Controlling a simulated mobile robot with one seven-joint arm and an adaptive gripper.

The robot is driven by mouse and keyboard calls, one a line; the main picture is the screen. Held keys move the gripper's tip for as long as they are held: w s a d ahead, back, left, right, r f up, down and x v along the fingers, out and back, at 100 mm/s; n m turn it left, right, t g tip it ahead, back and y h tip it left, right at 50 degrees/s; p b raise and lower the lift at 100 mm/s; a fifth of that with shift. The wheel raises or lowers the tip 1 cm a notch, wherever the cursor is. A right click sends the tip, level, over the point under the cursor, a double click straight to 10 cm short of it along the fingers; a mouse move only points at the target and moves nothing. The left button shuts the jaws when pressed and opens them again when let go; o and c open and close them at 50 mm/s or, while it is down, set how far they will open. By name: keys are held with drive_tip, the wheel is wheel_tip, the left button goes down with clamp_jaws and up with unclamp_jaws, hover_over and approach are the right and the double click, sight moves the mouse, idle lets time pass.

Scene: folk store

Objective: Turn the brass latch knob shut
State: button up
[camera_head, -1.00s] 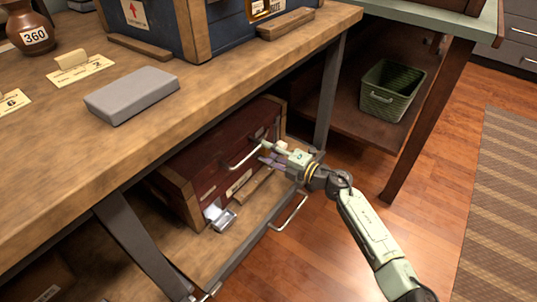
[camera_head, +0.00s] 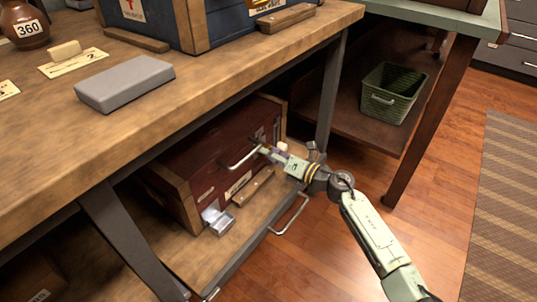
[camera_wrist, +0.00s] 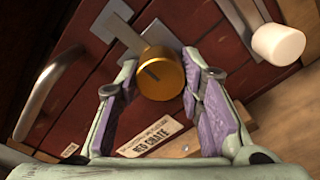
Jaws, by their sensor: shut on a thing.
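The brass latch knob (camera_wrist: 160,75) is a round gold knob with a dark slot line on its face. It sits on a grey metal plate on the front of the dark red crate (camera_head: 203,165). In the wrist view my gripper (camera_wrist: 160,66) has its purple-padded fingers on either side of the knob, shut on it. In the head view my gripper (camera_head: 266,151) reaches the crate's front from the right, and the knob is hidden there.
A bar handle (camera_wrist: 46,100) is left of the knob, and a white knob (camera_wrist: 278,44) on a metal arm is to the right. A "RED CRATE" label (camera_wrist: 148,138) is below. The wooden tabletop (camera_head: 150,130) overhangs the crate. A green basket (camera_head: 392,95) stands at the right.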

drive_tip(key=shift+a, duration=0.1)
idle(0.4)
drive_tip(key=o, duration=1.2)
drive_tip(key=v, duration=1.2)
